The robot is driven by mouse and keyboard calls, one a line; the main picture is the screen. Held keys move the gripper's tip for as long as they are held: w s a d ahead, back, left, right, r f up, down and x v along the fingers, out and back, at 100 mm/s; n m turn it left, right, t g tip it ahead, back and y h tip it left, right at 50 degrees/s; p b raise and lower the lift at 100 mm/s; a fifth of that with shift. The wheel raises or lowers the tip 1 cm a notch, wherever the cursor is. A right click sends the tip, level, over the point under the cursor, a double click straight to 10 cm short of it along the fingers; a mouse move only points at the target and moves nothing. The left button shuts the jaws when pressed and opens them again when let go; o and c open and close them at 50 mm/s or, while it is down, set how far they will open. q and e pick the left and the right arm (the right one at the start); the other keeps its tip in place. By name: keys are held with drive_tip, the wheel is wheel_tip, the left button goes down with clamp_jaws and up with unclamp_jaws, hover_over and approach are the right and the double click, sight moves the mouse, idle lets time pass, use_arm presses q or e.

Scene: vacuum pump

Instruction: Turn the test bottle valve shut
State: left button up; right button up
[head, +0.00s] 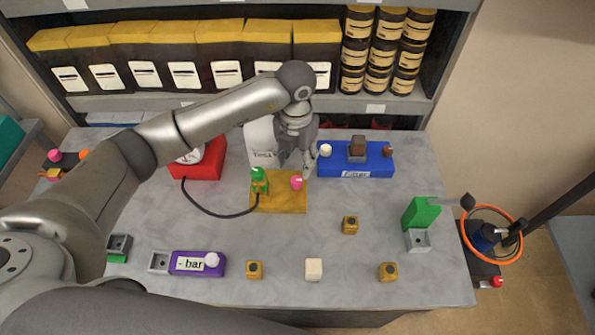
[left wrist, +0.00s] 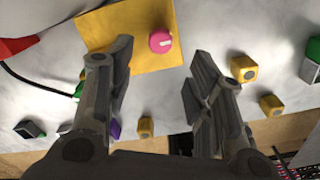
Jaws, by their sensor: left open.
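A round pink knob (head: 297,183) with a pale mark sits on a yellow plate (head: 293,206). A green fitting (head: 259,181) stands on the same plate, and a black hose runs from it to a red unit (head: 205,160). Which part is the test bottle valve is not clearly labelled; the pink knob looks like a turning handle. My left gripper (head: 302,166) is just behind and above the pink knob, open and empty. In the left wrist view the pink knob (left wrist: 160,42) shows between the spread fingers (left wrist: 161,68), apart from them. My right gripper does not show.
A blue filter unit (head: 345,158) stands just right of my left gripper. A white labelled panel (head: 261,143) is behind it. Small yellow blocks (head: 350,225), a white cube (head: 313,269) and a purple "bar" unit (head: 197,263) lie nearer the front. The grey table between them is clear.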

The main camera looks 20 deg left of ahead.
sight(296, 180)
use_arm(q)
wheel_tip(296, 180, down, 5)
drive_tip(key=shift+s+r+p, duration=0.1)
drive_tip(key=shift+s+p, duration=0.05)
drive_tip(key=shift+p, duration=0.6)
drive_tip(key=f, duration=0.2)
drive_tip(key=shift+w+f, duration=0.25)
drive_tip(key=shift+f, duration=0.15)
drive_tip(key=shift+s+f, duration=0.1)
drive_tip(key=shift+c, duration=1.4)
drive_tip(key=c, duration=0.5)
drive_tip(key=shift+c, duration=1.3)
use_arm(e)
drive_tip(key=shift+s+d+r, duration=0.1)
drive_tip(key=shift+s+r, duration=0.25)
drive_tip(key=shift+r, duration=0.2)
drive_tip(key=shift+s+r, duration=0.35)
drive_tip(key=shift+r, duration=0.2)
